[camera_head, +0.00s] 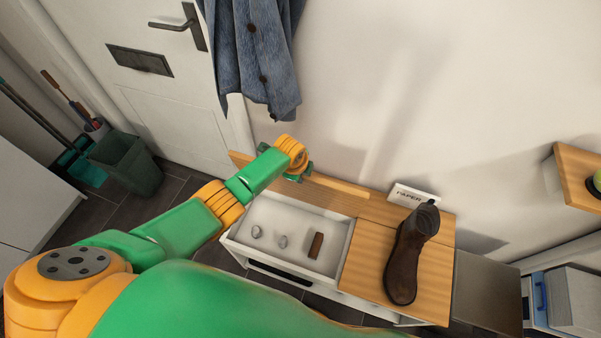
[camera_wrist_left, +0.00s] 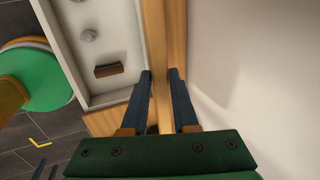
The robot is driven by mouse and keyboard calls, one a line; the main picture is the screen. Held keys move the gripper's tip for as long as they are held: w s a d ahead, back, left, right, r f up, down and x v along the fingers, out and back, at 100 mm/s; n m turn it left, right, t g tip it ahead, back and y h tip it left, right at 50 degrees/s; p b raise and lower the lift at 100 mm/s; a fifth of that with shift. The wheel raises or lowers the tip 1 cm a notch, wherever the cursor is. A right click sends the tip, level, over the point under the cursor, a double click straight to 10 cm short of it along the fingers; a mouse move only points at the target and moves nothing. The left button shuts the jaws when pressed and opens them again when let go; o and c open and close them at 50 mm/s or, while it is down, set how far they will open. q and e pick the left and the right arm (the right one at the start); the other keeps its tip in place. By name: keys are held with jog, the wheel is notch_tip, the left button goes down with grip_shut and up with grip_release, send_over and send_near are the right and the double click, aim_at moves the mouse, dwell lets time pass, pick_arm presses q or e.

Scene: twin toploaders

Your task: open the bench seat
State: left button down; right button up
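The white bench (camera_head: 237,247) has a wooden seat in two parts. The left seat lid (camera_head: 335,188) stands raised near the wall, showing as a narrow strip behind the open compartment. The right seat half (camera_head: 365,262) lies flat with a brown boot on it. My left gripper (camera_head: 296,172) is at the raised lid, partly hidden by my own wrist. In the left wrist view, its two dark fingers (camera_wrist_left: 160,74) are apart, with the wood of the lid (camera_wrist_left: 156,25) between and beneath them. I cannot tell whether they touch it.
The open compartment holds two small pale items and a brown block (camera_head: 315,245). The brown boot (camera_head: 405,262) and a paper-labelled white box (camera_head: 412,197) stand at right. A denim jacket (camera_head: 255,55) hangs above. A bin (camera_head: 127,163) stands left.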

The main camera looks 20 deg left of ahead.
pick_arm(q)
jog(key=c, duration=0.7)
grip_release()
jog(key=p+v, duration=0.4)
jog(key=v, duration=0.3)
jog(key=s+a+f+n+g, duration=0.1)
jog(key=s+a+f+n, duration=0.1)
jog(key=s+f+n, duration=0.7)
jog(key=s+a+f+n, duration=0.1)
jog(key=s+f, duration=0.3)
jog(key=s, duration=0.5)
jog(key=s+f+n+g, duration=0.1)
jog(key=s+f+n, duration=0.2)
jog(key=s, duration=0.6)
jog(key=s+a+f+n, duration=0.1)
jog(key=s+f+n, duration=0.2)
jog(key=s+f, duration=0.4)
jog(key=shift+s+a+g, duration=0.15)
jog(key=shift+s+g, duration=0.05)
jog(key=shift+s, duration=0.55)
jog(key=shift+s+a+g, duration=0.2)
jog(key=shift+s, duration=0.55)
